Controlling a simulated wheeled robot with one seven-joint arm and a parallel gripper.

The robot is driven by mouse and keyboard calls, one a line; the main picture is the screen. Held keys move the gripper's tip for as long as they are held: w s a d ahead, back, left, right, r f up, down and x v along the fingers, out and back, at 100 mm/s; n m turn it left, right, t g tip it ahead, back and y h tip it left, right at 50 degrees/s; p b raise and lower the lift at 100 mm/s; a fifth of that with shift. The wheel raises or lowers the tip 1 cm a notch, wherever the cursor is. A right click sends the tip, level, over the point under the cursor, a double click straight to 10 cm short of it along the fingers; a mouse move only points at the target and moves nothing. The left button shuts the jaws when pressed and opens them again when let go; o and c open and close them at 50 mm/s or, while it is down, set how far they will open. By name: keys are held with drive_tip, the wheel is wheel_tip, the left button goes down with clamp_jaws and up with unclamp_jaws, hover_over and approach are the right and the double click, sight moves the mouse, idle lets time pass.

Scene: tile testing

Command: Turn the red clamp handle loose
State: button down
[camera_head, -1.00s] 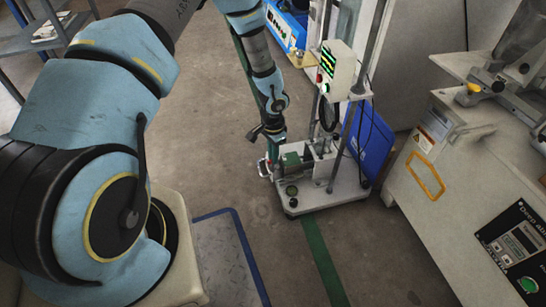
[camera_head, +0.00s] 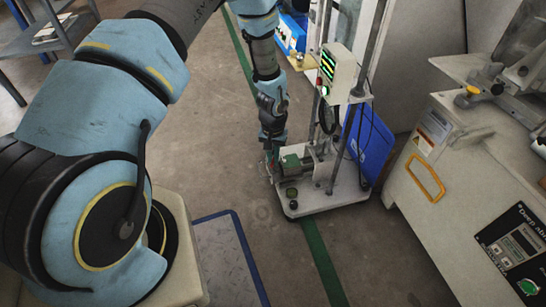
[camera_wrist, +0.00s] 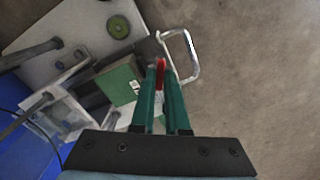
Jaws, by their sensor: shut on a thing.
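The red clamp handle (camera_wrist: 160,74) shows in the wrist view between the tips of my gripper (camera_wrist: 163,68). The two green fingers are shut on it. A bent metal bar (camera_wrist: 191,55) sticks out to the right of the handle, at the edge of the machine base. A green block (camera_wrist: 119,84) lies just left of the fingers. In the head view my gripper (camera_head: 270,152) is low at the left side of the small test machine (camera_head: 335,194), and the handle is too small and hidden to make out.
The machine has upright posts and a control box (camera_head: 337,70) with lit displays. A blue panel (camera_head: 371,143) leans behind it. A large cabinet with a yellow handle (camera_head: 425,176) stands to the right.

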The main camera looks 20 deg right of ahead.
drive_tip(key=n, duration=0.2)
drive_tip(key=shift+r+n+p, duration=0.1)
drive_tip(key=shift+n+p, duration=0.3)
drive_tip(key=n, duration=0.3)
drive_tip(key=c, duration=1.2)
unclamp_jaws()
drive_tip(key=shift+o, duration=0.2)
drive_tip(key=shift+p, duration=0.35)
wheel_tip(320, 180, up, 7)
drive_tip(key=p, duration=0.5)
drive_tip(key=shift+p, duration=0.4)
